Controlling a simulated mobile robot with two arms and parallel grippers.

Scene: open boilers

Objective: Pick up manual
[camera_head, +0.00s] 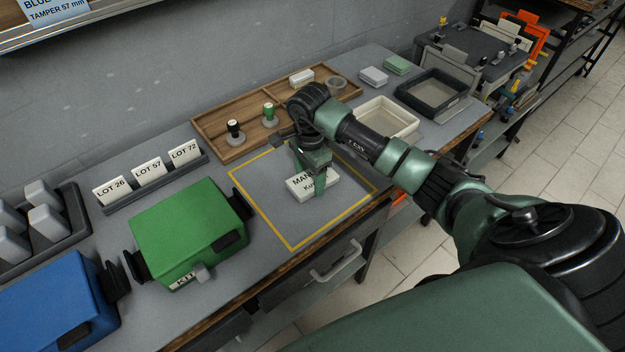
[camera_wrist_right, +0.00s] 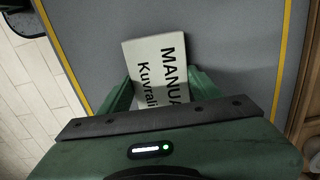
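The manual (camera_head: 301,187) is a white block with black lettering, lying inside the yellow-outlined square on the grey bench. My right gripper (camera_head: 313,178) is green and points down over it, hiding part of its lettering. In the right wrist view the manual (camera_wrist_right: 155,65) lies between the two spread green fingers (camera_wrist_right: 160,90), one at each side edge. Whether the fingers touch it is hard to tell. My left gripper is out of view.
A green kit box (camera_head: 190,232) stands left of the square, with a blue box (camera_head: 55,312) beyond it. A wooden tray (camera_head: 225,118) with stamps lies behind. A cream tray (camera_head: 385,120) is at right. Drawers with handles (camera_head: 335,262) are below the front edge.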

